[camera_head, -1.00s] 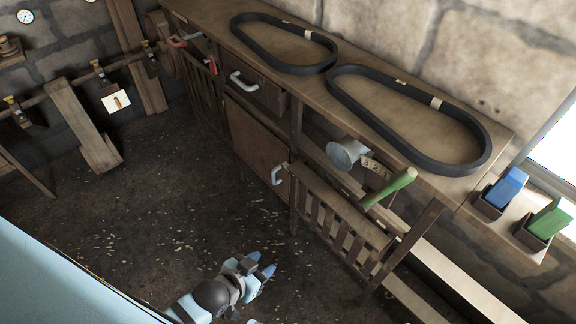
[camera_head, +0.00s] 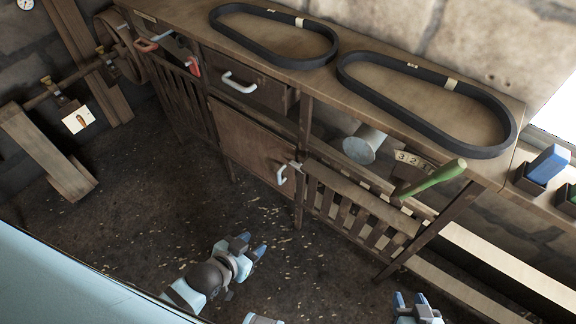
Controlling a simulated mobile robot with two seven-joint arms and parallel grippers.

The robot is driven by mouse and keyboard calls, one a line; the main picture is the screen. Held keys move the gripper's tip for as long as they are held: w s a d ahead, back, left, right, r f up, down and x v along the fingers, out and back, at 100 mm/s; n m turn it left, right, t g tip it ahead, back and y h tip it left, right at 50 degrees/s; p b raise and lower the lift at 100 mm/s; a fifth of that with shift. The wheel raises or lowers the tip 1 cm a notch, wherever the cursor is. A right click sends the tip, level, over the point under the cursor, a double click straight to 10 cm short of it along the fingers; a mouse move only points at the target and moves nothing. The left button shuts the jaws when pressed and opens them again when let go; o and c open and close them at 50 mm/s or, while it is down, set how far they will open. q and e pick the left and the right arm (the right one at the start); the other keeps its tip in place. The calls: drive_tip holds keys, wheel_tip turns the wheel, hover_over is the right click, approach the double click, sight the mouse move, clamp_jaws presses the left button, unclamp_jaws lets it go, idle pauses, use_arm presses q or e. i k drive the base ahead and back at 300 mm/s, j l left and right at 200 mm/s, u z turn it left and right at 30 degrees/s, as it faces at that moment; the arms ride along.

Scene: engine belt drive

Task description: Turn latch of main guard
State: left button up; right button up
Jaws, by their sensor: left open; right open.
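A slatted guard (camera_head: 352,217) stands under the right part of the bench, with a green-handled lever (camera_head: 434,179) above it. Another slatted guard (camera_head: 187,100) is under the bench's left end, with red handles (camera_head: 193,66) at its top. I cannot tell which guard is the main one or which part is its latch. My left gripper (camera_head: 253,246) is open and empty above the floor, in front of the bench and apart from both guards. My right gripper (camera_head: 411,299) is open at the bottom edge, below the right guard and touching nothing visible.
Two black belts (camera_head: 344,88) lie on the bench top (camera_head: 408,99). A drawer and a cabinet door (camera_head: 245,140) with pale handles are between the guards. A grey cylinder (camera_head: 364,145) and a number plate (camera_head: 412,160) sit below the bench top. The floor (camera_head: 150,205) is open.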

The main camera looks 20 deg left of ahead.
sight(297, 166)
drive_tip(key=j+z, duration=0.1)
drive_tip(key=j, duration=2.1)
drive_tip(key=i+j, duration=0.15)
drive_tip(key=j, duration=0.15)
drive_tip(key=i+j, duration=0.1)
drive_tip(key=j, duration=0.2)
drive_tip(key=i+j, duration=0.15)
drive_tip(key=j, duration=0.2)
